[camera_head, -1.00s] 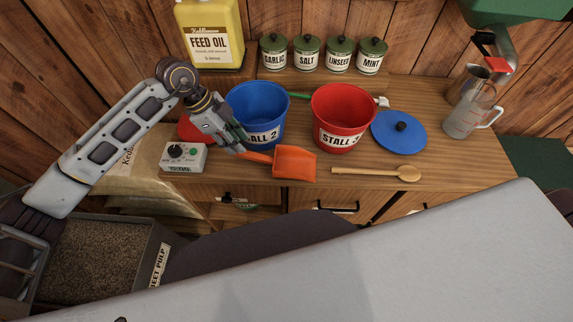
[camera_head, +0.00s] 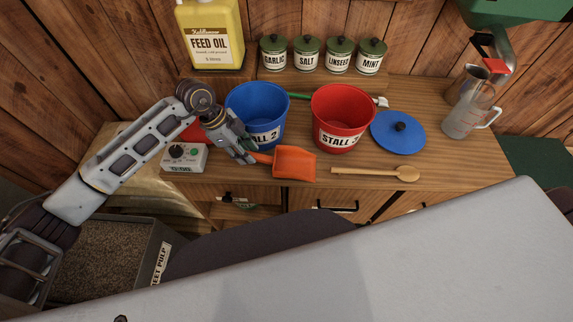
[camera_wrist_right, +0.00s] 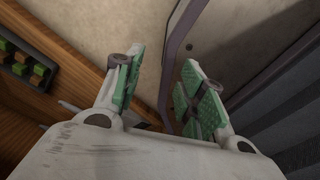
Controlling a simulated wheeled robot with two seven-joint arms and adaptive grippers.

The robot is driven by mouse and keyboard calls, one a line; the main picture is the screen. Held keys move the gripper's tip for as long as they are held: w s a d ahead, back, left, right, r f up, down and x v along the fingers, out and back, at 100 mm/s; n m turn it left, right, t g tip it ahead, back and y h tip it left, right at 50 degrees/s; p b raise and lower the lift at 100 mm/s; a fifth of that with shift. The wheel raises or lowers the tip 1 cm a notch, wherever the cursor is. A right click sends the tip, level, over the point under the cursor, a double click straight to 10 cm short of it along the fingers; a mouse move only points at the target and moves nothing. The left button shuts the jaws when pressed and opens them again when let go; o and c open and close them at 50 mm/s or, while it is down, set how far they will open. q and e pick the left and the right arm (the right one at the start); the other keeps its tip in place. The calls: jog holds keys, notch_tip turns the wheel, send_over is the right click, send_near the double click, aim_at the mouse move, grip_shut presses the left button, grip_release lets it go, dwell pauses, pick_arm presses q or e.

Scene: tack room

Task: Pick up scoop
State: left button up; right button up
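The orange scoop (camera_head: 294,163) lies on the wooden counter near its front edge, in front of the two buckets, with its handle pointing left. My left gripper (camera_head: 247,151) is at the handle's left end, its fingers spread and the handle between or just beneath them. The fingers hide the end of the handle, and contact cannot be made out. In the right wrist view my right gripper (camera_wrist_right: 152,88) has its fingers apart with nothing between them, away from the scoop.
A blue bucket (camera_head: 258,108) and a red bucket (camera_head: 342,110) stand close behind the scoop. A timer box (camera_head: 185,158) is left of the gripper. A wooden spoon (camera_head: 375,172) and blue lid (camera_head: 398,132) lie to the right. The counter between scoop and spoon is clear.

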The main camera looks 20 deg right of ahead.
pick_arm(q)
grip_shut()
pick_arm(e)
jog(key=shift+w, duration=0.7)
jog(key=shift+s, duration=0.2)
